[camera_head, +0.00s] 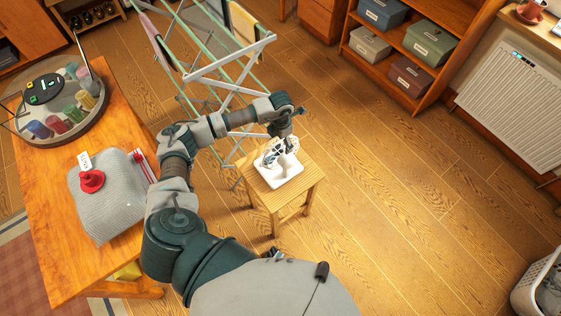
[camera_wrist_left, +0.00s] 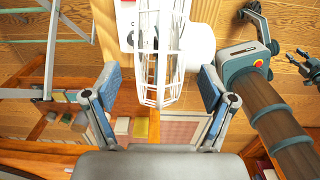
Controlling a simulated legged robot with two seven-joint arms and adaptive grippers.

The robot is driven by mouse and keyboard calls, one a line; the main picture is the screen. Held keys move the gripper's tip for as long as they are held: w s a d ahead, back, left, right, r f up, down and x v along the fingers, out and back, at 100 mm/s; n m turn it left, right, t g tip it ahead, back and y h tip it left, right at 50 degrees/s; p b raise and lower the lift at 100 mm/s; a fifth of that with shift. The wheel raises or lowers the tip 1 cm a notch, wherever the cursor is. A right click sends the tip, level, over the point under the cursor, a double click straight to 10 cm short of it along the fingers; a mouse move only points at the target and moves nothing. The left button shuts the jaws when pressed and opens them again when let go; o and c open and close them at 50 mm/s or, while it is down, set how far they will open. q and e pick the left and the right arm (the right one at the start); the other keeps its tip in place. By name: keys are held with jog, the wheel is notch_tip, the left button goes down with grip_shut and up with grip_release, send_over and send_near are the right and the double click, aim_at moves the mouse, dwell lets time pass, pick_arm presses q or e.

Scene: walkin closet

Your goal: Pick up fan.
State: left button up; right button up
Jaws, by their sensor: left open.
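The fan is white with a wire cage and a flat base (camera_head: 283,176). It stands on a small slatted wooden stool (camera_head: 256,181) in the middle of the head view. My left gripper (camera_head: 281,137) is at the fan's head, partly hiding it. In the left wrist view the fan's cage (camera_wrist_left: 163,60) lies between the two open blue-padded fingers of my left gripper (camera_wrist_left: 160,92). There is a gap between the cage and each finger.
A drying rack (camera_head: 215,75) stands just behind the stool. A wooden table (camera_head: 117,112) at left carries a grey folded sweater (camera_head: 115,205) and a round tray of spools (camera_head: 95,130). A shelf with boxes (camera_head: 430,42) and a radiator (camera_head: 512,90) are at right. The floor right of the stool is clear.

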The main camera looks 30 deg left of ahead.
pick_arm(q)
jog(key=shift+a+f, duration=0.35)
jog(key=shift+f, duration=0.2)
jog(key=shift+c, duration=0.7)
jog(key=shift+d+r, duration=0.1)
jog(key=shift+d, duration=0.15)
grip_shut()
jog(key=shift+w, duration=0.1)
